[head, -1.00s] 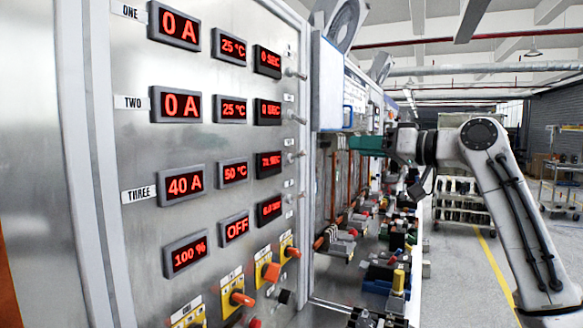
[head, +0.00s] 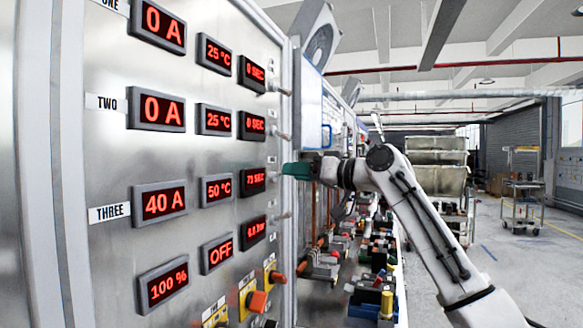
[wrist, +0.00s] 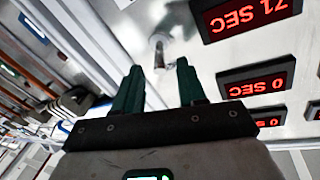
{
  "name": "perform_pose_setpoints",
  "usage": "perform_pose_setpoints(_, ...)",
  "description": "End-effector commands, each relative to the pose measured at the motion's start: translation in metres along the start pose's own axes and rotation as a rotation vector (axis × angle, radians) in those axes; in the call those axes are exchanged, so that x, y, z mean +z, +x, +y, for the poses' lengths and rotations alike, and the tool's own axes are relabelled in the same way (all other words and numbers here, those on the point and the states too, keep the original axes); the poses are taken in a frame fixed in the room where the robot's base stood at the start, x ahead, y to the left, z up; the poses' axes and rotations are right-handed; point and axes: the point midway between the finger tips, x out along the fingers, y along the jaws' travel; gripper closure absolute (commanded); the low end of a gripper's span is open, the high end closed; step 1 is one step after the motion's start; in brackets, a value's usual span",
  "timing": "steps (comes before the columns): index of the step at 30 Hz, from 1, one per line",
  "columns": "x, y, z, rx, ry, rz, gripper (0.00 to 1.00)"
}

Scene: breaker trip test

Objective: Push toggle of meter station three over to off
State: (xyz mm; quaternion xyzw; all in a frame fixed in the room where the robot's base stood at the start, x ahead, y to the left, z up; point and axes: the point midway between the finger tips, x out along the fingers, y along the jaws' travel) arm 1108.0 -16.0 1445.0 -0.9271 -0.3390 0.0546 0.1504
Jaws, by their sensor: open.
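The metal panel (head: 110,140) has rows marked ONE, TWO and THREE, with digital displays. Row THREE (head: 109,213) reads 40 A, 50 °C and 71 SEC (head: 252,181). A small silver toggle (wrist: 158,50) shows in the wrist view beside the upside-down 71 SEC display (wrist: 252,15). My gripper (wrist: 158,67) is open, with its two green fingers spread and the toggle ahead in the gap between them. No contact is visible. In the head view my gripper (head: 286,170) is at the panel's right edge, level with row THREE, and seems to hide that toggle.
Toggles for row ONE (head: 283,90) and row TWO (head: 282,135) are above. Another silver knob (head: 283,215) is below. Orange rotary knobs (head: 257,301) stick out lower down. A blue-white cabinet (head: 308,100) stands just behind my gripper.

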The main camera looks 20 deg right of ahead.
Motion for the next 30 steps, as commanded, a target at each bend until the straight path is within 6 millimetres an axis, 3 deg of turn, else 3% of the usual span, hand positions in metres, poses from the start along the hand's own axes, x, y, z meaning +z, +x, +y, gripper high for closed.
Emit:
perform_pose_setpoints(6, -0.001, 0.02, 0.0, 0.0, 0.0, -0.001, 0.59)
perform_pose_setpoints(16, 0.001, 0.023, 0.0, 0.0, -0.001, 0.0, 0.59)
perform_pose_setpoints(30, 0.001, 0.023, 0.0, 0.0, -0.001, -0.001, 1.0)
